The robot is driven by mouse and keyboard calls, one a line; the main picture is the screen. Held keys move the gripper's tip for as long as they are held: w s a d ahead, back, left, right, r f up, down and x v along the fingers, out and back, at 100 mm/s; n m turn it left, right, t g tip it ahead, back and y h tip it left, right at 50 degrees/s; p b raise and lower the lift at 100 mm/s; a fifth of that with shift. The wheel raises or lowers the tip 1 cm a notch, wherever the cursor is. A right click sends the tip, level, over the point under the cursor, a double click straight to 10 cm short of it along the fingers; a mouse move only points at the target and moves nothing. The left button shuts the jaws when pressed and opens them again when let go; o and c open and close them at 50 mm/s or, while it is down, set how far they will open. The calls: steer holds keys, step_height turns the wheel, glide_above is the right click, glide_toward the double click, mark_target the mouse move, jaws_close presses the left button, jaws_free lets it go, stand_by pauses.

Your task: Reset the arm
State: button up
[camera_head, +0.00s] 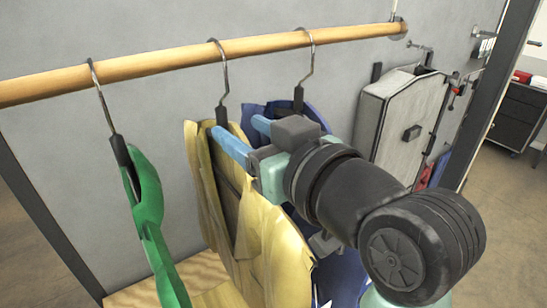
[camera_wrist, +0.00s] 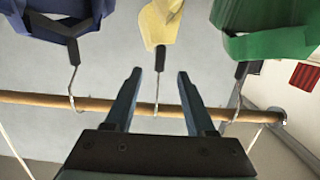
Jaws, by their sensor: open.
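My gripper (camera_head: 235,130) is open in the head view, at the neck of the yellow garment's hanger, below the rail. In the wrist view my gripper (camera_wrist: 158,78) shows two spread fingers. The hook of the yellow garment's hanger (camera_wrist: 157,88) appears in the gap between them, touching neither. I cannot tell whether it lies between the fingertips or just beyond them. The yellow garment (camera_head: 262,240) hangs from the wooden rail (camera_head: 150,64), partly hidden by my arm. It also shows in the wrist view (camera_wrist: 160,22).
A green garment (camera_head: 150,225) hangs to the left and a blue garment (camera_head: 318,118) to the right, mostly behind my arm. Bare rail separates the hangers.

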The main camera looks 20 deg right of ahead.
steer(key=b+v, duration=0.1)
steer(key=v, duration=0.6)
steer(key=shift+s+b, duration=0.3)
steer(key=shift+b, duration=0.1)
steer(key=w+a+r+m+t+h+b, duration=0.1)
steer(key=w+a+r+t+h+b, duration=0.2)
steer(key=a+r+t, duration=0.4)
steer(key=s+a+r+m+t, duration=0.1)
steer(key=s+a+r+t, duration=0.3)
steer(key=a+r, duration=0.2)
steer(key=shift+s+r+b, duration=0.15)
steer(key=shift+r+b, duration=0.2)
steer(key=shift+r, duration=0.25)
